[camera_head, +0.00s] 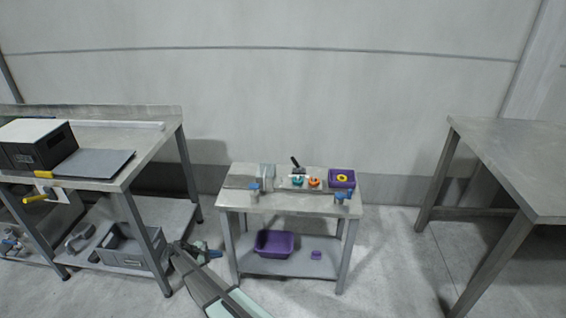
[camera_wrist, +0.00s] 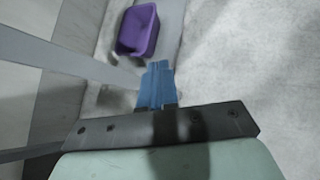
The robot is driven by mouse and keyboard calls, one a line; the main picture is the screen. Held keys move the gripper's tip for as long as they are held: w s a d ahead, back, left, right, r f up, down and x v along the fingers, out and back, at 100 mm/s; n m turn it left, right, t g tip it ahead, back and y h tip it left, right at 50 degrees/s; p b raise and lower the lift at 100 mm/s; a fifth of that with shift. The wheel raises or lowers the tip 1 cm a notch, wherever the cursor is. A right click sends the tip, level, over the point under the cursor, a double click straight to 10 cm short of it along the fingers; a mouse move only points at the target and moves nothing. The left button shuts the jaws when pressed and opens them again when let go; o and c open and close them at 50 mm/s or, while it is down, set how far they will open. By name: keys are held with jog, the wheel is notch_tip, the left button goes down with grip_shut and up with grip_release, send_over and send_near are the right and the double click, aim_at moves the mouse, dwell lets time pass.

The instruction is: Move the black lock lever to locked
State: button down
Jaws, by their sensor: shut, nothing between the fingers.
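The black lock lever (camera_head: 296,163) stands tilted up to the left on the grey metal unit (camera_head: 250,176) on top of the small middle table. Its lock marking is too small to read. My gripper (camera_head: 216,254) is low, left of and below that tabletop, well apart from the lever. Its blue fingers (camera_wrist: 158,82) are together with nothing between them in the wrist view. The lever does not show in the wrist view.
Beside the lever are a teal knob (camera_head: 297,181), an orange knob (camera_head: 314,182) and a purple box (camera_head: 342,178) with a yellow ring. A purple bin (camera_head: 275,243), also in the wrist view (camera_wrist: 138,30), sits on the lower shelf. Larger tables stand left (camera_head: 150,140) and right (camera_head: 520,160).

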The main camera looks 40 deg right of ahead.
jog(key=w+d+r+n+t+h, duration=0.1)
jog(key=w+r+h, duration=0.1)
jog(key=w+r, duration=0.55)
jog(key=w+d+r+n+h, duration=0.15)
jog(key=w+r, duration=0.35)
jog(key=w, duration=0.5)
jog(key=w+d+r, duration=0.3)
jog(key=d+r, duration=0.1)
jog(key=r, duration=0.3)
jog(key=d+r+g, duration=0.1)
jog(key=d+r, duration=0.1)
jog(key=d, duration=0.5)
jog(key=s+d+r+m+g+y, duration=0.1)
jog(key=d+r+g, duration=0.1)
jog(key=d, duration=0.5)
jog(key=d+r+g, duration=0.1)
jog(key=d+r, duration=0.3)
jog(key=d, duration=0.2)
jog(key=shift+s+d+r+m, duration=0.15)
jog(key=shift+d+m, duration=0.1)
jog(key=shift+d, duration=0.15)
jog(key=s+d+r+g+y, duration=0.1)
jog(key=s+d, duration=0.1)
jog(key=d, duration=0.4)
jog(key=s+d+r+g+y, duration=0.1)
jog(key=d+r+y, duration=0.1)
jog(key=d, duration=0.4)
jog(key=shift+s+m+g, duration=0.35)
jog(key=shift+m+g, duration=0.05)
jog(key=shift+d, duration=0.15)
